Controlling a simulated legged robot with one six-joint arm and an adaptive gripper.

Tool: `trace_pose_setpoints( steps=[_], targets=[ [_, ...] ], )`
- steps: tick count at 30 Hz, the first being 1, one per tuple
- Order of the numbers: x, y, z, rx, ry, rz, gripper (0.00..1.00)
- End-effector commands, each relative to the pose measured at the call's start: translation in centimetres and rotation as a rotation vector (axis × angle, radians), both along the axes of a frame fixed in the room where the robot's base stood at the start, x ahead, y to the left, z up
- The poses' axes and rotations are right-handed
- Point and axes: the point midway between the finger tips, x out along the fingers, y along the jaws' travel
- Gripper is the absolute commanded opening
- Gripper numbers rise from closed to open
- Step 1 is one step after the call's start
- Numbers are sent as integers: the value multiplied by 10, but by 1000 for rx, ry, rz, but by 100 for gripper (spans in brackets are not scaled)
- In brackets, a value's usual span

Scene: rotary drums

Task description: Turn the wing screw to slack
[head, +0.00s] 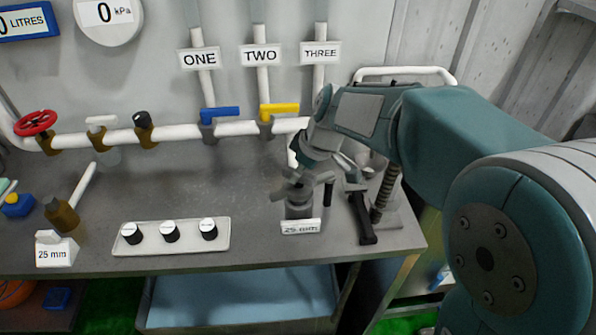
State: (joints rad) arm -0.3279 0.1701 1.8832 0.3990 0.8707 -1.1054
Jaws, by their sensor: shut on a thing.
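My gripper (295,181) points down at the top of this fitting and is shut on what appears to be the wing screw. The fingers and my arm hide most of the screw, so I cannot tell its angle or how tight it is. A dark-handled clamp (363,215) with a spring-like post stands just right of the fitting.
A white tray (218,240) with three black-and-white knobs lies left of the fitting. White pipes with a blue lever (219,113), a yellow lever (279,109) and a red handwheel (36,122) run behind. A brown fitting (62,214) stands at far left. The bench middle is clear.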

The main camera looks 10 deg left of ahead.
Motion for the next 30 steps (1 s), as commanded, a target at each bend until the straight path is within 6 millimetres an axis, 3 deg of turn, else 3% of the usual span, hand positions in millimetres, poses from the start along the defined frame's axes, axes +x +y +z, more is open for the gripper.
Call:
trace_pose_setpoints(
  steps=[30],
  targets=[
    [1, 0, -2, -2, 1, 966, 0]
  ],
)
